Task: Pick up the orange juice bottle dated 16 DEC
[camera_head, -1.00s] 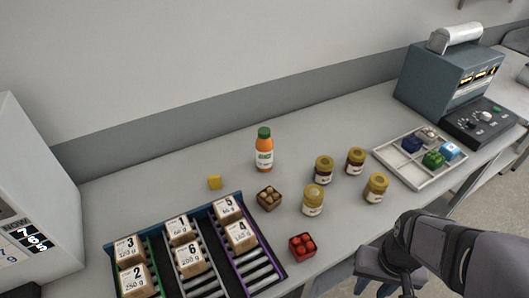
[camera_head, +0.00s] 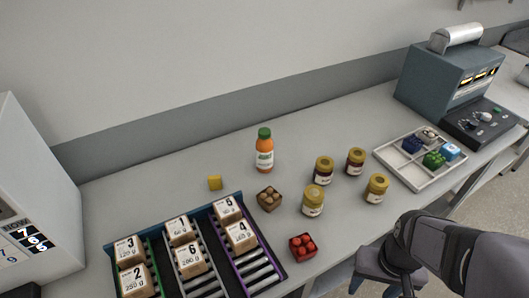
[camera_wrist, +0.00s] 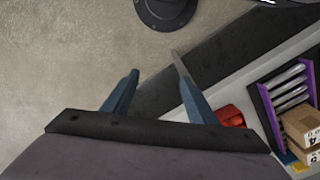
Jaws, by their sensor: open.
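One orange juice bottle (camera_head: 264,151) with a green cap and a white label stands upright towards the back of the table. The date on its label is too small to read. In the wrist view my gripper (camera_wrist: 156,76) is open and empty, with its two blue fingers apart over the floor and the table's edge. In the head view the arm is at the lower right, off the table's front edge and well away from the bottle; the fingers are not clear there.
Jars (camera_head: 313,200) stand right of the bottle. A brown box (camera_head: 269,199), a yellow block (camera_head: 215,183) and a red block (camera_head: 303,248) lie nearer. Numbered cartons sit in a lane rack (camera_head: 262,262). A divided tray (camera_head: 408,180) and a grey machine (camera_head: 447,84) are at right.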

